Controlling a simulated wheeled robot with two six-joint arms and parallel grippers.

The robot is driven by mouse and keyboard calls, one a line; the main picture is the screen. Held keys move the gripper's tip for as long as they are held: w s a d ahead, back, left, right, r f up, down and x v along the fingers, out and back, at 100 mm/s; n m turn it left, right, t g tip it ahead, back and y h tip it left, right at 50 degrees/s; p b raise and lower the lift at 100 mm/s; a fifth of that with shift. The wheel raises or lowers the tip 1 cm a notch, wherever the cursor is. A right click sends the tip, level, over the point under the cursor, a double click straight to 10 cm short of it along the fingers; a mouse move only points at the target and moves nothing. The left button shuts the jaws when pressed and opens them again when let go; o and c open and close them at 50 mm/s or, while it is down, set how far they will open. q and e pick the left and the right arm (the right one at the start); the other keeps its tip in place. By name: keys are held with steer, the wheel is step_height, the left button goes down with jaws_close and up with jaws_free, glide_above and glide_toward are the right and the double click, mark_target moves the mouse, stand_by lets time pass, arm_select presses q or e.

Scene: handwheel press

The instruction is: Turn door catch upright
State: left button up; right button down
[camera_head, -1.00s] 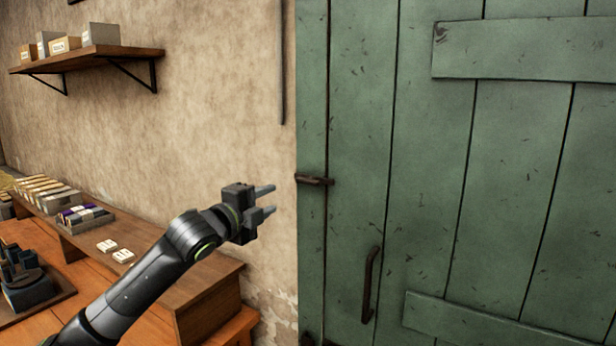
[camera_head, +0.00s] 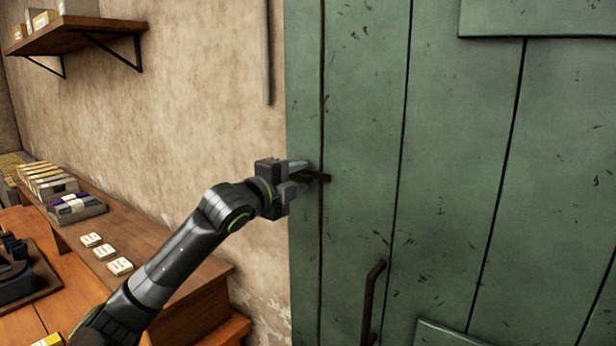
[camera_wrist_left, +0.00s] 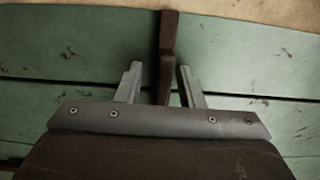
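The door catch (camera_head: 314,177) is a small dark brown bar lying about level near the left edge of the green door (camera_head: 365,140). It crosses the dark gap between the narrow frame board and the door. My left gripper (camera_head: 298,174) is at the catch's left end and partly hides it. In the left wrist view the catch (camera_wrist_left: 168,50) runs between the two fingers of my left gripper (camera_wrist_left: 160,85). The fingers are open, with a gap visible on each side of the catch. My right gripper is in neither view.
A dark door handle (camera_head: 372,300) is mounted below and right of the catch. A plaster wall (camera_head: 200,110) is left of the door. A wooden bench (camera_head: 190,265) with boxes and small white blocks stands at the left, under a wall shelf (camera_head: 80,36).

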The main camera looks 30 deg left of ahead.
arm_select(q)
steer(key=shift+w+r, duration=0.1)
steer(key=shift+s+r, duration=0.1)
steer(key=shift+s, duration=0.15)
steer(key=shift+c, duration=0.6)
jaws_close()
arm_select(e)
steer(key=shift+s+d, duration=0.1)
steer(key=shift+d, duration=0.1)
